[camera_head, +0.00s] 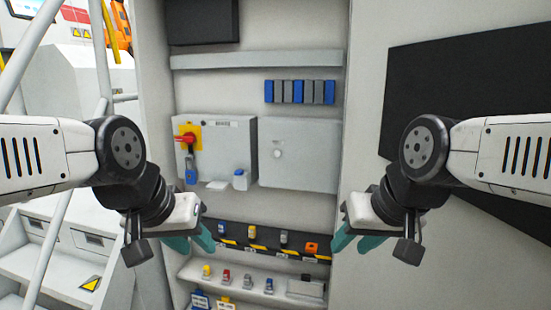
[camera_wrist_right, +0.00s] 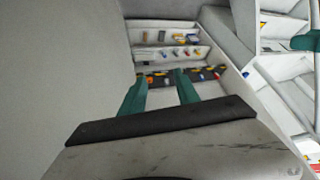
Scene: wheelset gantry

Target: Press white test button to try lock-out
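A small white round button (camera_head: 277,153) sits on the front of the right grey box in the head view. I take it for the test button; no label is readable. On the left grey box is a red rotary handle on a yellow plate (camera_head: 187,137). A blue lock-like item (camera_head: 190,176) hangs below it. My left gripper (camera_head: 195,242) is low and left, fingers apart, away from both boxes. My right gripper (camera_head: 352,240) is low and right of the button, apart from it. In the right wrist view the right gripper (camera_wrist_right: 160,84) is open with nothing between its teal fingers.
A black-and-yellow striped shelf (camera_head: 292,249) carries several small items. A lower white shelf (camera_head: 235,282) holds more locks and tags. Blue and grey blocks (camera_head: 300,92) line the back wall above. A dark panel (camera_head: 480,110) is at right. Space before the boxes is clear.

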